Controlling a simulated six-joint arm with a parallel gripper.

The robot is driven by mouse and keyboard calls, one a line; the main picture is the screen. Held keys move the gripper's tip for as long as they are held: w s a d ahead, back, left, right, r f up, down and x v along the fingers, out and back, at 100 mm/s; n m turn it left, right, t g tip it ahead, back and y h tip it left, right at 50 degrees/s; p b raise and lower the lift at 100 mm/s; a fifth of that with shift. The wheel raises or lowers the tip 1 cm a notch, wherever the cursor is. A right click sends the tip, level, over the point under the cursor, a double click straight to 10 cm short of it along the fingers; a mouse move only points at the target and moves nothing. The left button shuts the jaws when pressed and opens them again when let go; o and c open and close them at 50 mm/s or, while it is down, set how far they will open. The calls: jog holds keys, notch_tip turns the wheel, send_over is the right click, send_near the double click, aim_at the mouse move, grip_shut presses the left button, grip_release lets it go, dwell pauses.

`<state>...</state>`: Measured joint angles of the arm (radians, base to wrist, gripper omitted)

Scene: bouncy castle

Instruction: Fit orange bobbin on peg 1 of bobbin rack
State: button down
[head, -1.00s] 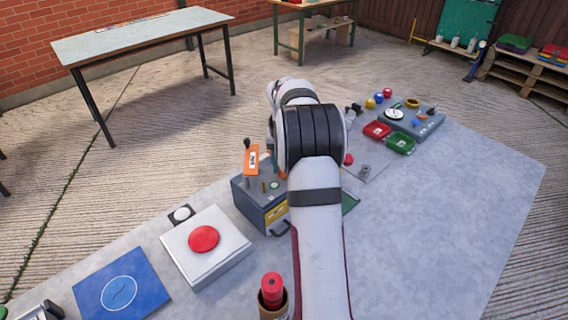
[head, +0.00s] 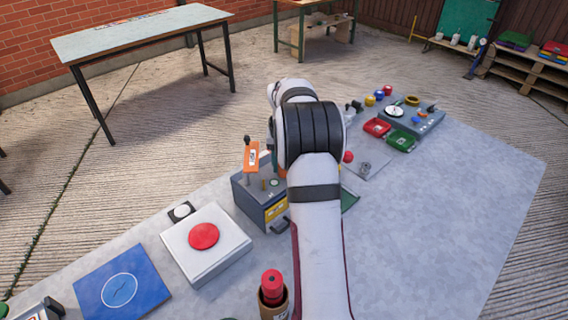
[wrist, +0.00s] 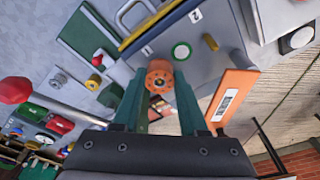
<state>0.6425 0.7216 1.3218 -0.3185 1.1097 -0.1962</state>
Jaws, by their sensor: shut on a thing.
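The orange bobbin (wrist: 160,76) sits between the two green fingers of my gripper (wrist: 158,92) in the wrist view, and the gripper is shut on it. The bobbin is over the grey bobbin rack (wrist: 181,75), near the end labelled 1. Peg 1 is hidden, so I cannot tell whether the bobbin is above it or around it. A bare brass peg (wrist: 210,42) stands near the label 2. In the head view the rack (head: 243,199) is left of my arm, which hides most of my gripper.
An orange plate with a label (head: 251,157) stands up at the rack's back, close to my gripper. A white box with a red button (head: 203,237) is at the left. Red (head: 377,127) and green (head: 401,141) trays lie beyond my arm. The right of the table is clear.

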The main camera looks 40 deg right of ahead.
jog(key=shift+f, duration=0.45)
dwell(0.3)
jog(key=shift+c, duration=1.8)
grip_release()
jog(key=shift+o, duration=0.3)
jog(key=o, duration=0.3)
jog(key=shift+r, duration=4.45)
